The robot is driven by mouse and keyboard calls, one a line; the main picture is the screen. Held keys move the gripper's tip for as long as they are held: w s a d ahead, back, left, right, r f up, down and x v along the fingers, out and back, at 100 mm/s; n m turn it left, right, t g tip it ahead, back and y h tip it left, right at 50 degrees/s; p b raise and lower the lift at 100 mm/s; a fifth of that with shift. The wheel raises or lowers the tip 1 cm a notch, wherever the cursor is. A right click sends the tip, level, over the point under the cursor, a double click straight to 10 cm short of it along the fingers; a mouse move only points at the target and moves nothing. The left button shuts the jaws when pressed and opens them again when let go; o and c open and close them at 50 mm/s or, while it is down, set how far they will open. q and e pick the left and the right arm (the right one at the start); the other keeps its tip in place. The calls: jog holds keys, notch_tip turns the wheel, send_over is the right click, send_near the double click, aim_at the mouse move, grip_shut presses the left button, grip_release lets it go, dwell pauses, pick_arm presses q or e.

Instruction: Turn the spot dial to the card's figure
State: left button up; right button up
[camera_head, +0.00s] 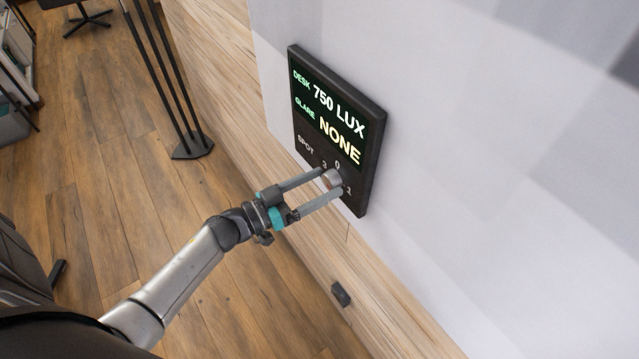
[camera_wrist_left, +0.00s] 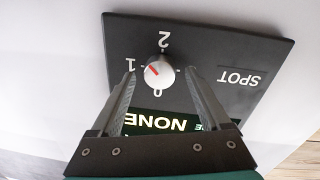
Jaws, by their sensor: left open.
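The spot dial is a light grey knob (camera_head: 331,178) low on a black wall panel (camera_head: 378,130). In the left wrist view, which shows the panel upside down, the knob (camera_wrist_left: 159,73) has a red mark pointing left and slightly up in the picture, close to the 1. The 0, 1 and 2 show around it; a 3 shows in the head view. My left gripper (camera_head: 333,182) is open, with one finger on each side of the knob. Its fingers also show in the wrist view (camera_wrist_left: 159,84), with gaps beside the knob. I see no card. My right gripper is out of view.
The panel's screen (camera_head: 338,112) reads DESK 750 LUX and GLARE NONE. A small dark box (camera_head: 341,294) sits on the wood-clad lower wall. A black stand (camera_head: 190,146) is on the plank floor at the left. The white wall right of the panel is bare.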

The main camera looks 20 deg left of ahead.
pick_arm(q)
jog(key=shift+w+d, duration=0.1)
grip_shut()
dwell(0.7)
